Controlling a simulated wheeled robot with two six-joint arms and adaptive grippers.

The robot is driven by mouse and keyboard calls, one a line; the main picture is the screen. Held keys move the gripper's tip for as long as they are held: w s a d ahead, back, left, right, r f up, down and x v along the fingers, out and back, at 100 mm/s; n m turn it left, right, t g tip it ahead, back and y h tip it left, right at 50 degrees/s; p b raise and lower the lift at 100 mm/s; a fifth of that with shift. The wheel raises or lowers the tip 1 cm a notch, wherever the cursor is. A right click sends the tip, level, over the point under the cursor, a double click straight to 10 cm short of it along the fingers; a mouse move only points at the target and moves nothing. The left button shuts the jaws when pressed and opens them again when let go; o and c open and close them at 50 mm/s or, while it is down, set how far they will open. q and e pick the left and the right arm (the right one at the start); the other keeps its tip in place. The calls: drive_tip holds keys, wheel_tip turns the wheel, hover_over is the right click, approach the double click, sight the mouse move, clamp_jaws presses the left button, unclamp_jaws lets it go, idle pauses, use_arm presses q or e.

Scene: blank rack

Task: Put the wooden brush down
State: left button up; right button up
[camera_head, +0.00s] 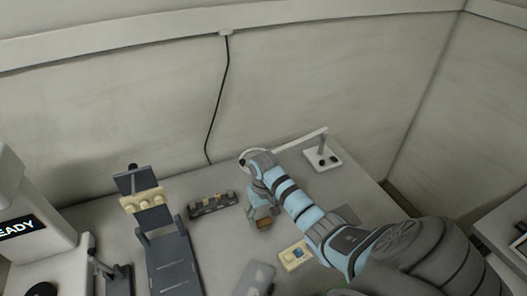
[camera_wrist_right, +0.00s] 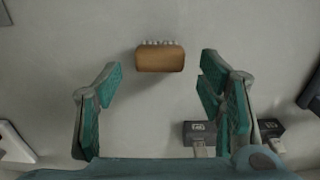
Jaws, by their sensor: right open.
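The wooden brush (camera_wrist_right: 160,61) is a small brown block with pale bristles along its far edge. It lies on the grey table top, and in the head view only a small brown part (camera_head: 264,223) shows beneath the gripper. My right gripper (camera_head: 262,216) reaches down over the table there. In the right wrist view my right gripper (camera_wrist_right: 161,92) has its teal-padded fingers wide apart. The brush sits beyond and between the fingertips, touching neither as far as I can see. My left gripper is not in view.
A dark holder (camera_head: 213,204) with several slots stands left of the gripper. A dark stand with a cream block (camera_head: 144,199) is farther left. A cream box (camera_head: 294,256) lies in front of the gripper. A white lamp-like fixture (camera_head: 322,158) stands at the back right.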

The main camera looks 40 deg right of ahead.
sight(263, 221)
wheel_tip(263, 221, up, 8)
drive_tip(key=p, duration=0.1)
drive_tip(key=shift+r, duration=0.15)
drive_tip(key=shift+s, duration=0.1)
